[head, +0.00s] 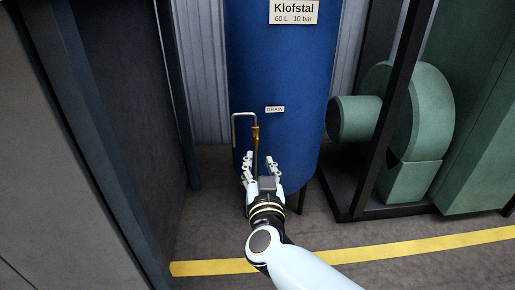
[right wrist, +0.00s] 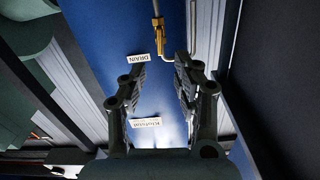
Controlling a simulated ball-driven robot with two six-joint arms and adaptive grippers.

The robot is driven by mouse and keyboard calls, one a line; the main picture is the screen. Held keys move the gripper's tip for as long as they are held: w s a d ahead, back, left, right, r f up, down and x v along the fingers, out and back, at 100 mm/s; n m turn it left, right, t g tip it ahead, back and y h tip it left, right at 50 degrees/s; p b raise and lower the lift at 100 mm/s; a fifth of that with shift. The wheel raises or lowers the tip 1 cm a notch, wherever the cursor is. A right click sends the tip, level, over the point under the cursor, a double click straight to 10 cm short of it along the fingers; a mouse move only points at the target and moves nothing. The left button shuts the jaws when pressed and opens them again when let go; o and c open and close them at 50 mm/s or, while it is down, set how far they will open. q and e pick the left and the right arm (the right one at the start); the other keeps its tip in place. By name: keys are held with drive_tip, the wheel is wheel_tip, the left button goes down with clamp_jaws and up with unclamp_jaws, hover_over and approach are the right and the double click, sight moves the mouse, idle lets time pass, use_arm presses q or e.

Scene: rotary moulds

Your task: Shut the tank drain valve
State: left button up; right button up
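The blue tank (head: 280,70) stands upright with a "DRAIN" label (head: 275,109) on its front. A brass drain valve (head: 255,133) sits left of and below that label, joined to a bent grey pipe (head: 241,115). In the right wrist view the brass valve (right wrist: 156,38) is at the top, beyond the fingertips. My right gripper (head: 261,157) is open and empty, just below the valve in the head view. Its two fingers (right wrist: 160,65) are spread apart in the wrist view and do not appear to touch the valve. The valve's handle position cannot be told. My left gripper is not in view.
A dark cabinet (head: 125,90) stands close on the left. A green blower (head: 410,110) behind a black frame (head: 388,130) stands on the right. A yellow line (head: 400,249) crosses the grey floor. Some free floor lies in front of the tank.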

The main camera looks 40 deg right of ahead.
sight(257, 144)
drive_tip(key=b+x, duration=0.2)
drive_tip(key=x, duration=0.7)
drive_tip(key=shift+s+f+b, duration=0.1)
drive_tip(key=shift+f+b, duration=0.05)
drive_tip(key=shift+b, duration=0.15)
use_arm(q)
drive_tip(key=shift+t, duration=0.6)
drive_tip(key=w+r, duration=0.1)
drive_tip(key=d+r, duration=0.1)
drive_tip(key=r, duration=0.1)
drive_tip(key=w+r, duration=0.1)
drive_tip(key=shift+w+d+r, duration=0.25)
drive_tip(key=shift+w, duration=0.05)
use_arm(e)
drive_tip(key=shift+w+d, duration=0.25)
drive_tip(key=shift+w, duration=0.05)
drive_tip(key=shift+c, duration=0.4)
clamp_jaws()
